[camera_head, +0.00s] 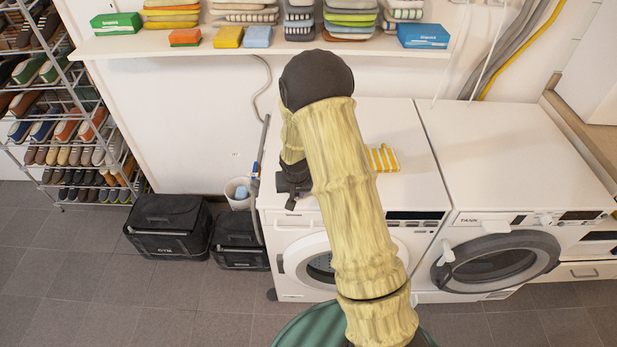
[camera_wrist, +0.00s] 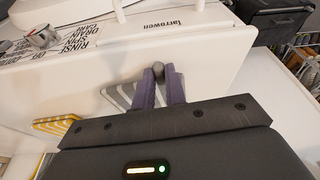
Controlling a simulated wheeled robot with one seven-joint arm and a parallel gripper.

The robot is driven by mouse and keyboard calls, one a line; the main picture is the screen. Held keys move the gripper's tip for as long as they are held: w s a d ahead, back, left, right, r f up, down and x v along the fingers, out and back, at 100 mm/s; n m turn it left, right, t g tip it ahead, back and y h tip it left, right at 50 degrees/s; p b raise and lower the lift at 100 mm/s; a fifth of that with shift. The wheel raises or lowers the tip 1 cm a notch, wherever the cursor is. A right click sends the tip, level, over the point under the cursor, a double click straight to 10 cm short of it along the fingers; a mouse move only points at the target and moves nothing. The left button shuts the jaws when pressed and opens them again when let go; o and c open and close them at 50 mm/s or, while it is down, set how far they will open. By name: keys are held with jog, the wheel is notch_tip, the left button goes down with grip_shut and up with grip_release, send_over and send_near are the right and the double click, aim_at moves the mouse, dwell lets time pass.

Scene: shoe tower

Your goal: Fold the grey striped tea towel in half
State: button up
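The grey striped tea towel (camera_wrist: 121,97) lies on the white machine top in the wrist view, with its pale and grey stripes showing left of my fingers. My gripper (camera_wrist: 160,82) is over the towel, its two purple-grey fingers close together with a narrow gap. A small rounded grey shape shows between the fingertips; I cannot tell whether it is pinched cloth. In the head view my gripper (camera_head: 293,184) is partly hidden by my arm at the left front of the left machine, and the towel is hidden.
A yellow striped cloth (camera_head: 383,158) lies right of my arm on the left washing machine (camera_head: 405,125). A second machine (camera_head: 500,150) stands to the right. Folded cloths and boxes fill the shelf (camera_head: 130,45) above. Black bags (camera_head: 168,225) and a shoe rack (camera_head: 70,130) stand left.

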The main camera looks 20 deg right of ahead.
jog(key=shift+w+r+g+p, duration=0.15)
jog(key=shift+r+p, duration=0.25)
jog(key=shift+p, duration=0.4)
jog(key=shift+w+r+g+p, duration=0.1)
jog(key=shift+r+g+p, duration=0.25)
jog(key=shift+p, duration=0.45)
jog(key=shift+r+p, duration=0.5)
jog(key=shift+p, duration=0.35)
jog(key=shift+w+r+g+p, duration=0.25)
jog(key=shift+r+p, duration=0.2)
jog(key=shift+p, duration=0.6)
jog(key=shift+w+d+r+g+y+p, duration=0.15)
jog(key=shift+r+g+y+p, duration=0.3)
jog(key=shift+r+p, duration=0.9)
jog(key=shift+f+p, duration=0.3)
jog(key=shift+f, duration=0.05)
jog(key=shift+w+r+g+p, duration=0.25)
jog(key=shift+r+g+p, duration=0.25)
jog(key=shift+r+p, duration=0.65)
jog(key=shift+f, duration=0.15)
